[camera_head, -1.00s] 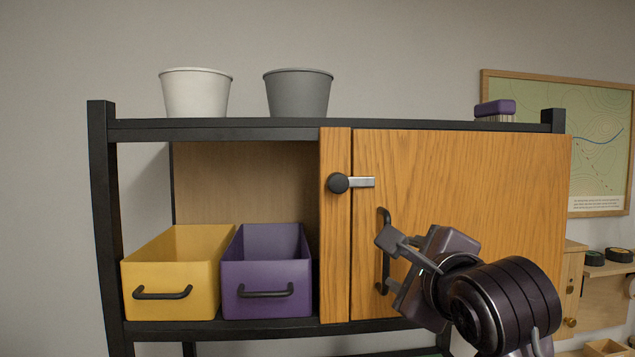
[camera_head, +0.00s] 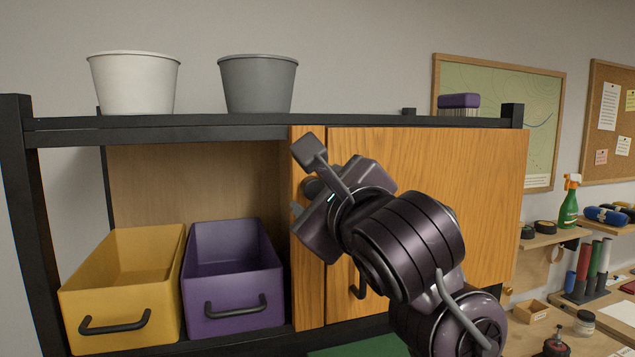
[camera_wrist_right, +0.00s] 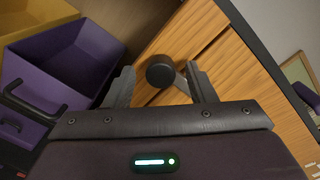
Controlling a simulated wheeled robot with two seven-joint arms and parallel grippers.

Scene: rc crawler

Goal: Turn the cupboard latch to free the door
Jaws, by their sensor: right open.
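The cupboard door (camera_head: 460,190) is orange wood and stands shut beside a narrow wooden post (camera_head: 309,290). The latch has a dark round knob (camera_wrist_right: 160,72) on the post and a short grey bar (camera_wrist_right: 181,82) on its right in the wrist view. My right gripper (camera_head: 304,183) is open in front of the latch and hides most of it in the head view. In the wrist view its fingers (camera_wrist_right: 158,72) stand on either side of the knob, the right one close to the bar; I cannot tell whether they touch. The black door handle (camera_head: 358,282) is partly hidden by my right arm. My left gripper is out of view.
A yellow bin (camera_head: 120,290) and a purple bin (camera_head: 232,270) sit in the open left bay. A white pot (camera_head: 133,84), a grey pot (camera_head: 258,84) and a purple brush (camera_head: 458,101) stand on top. A workbench with tools lies at right.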

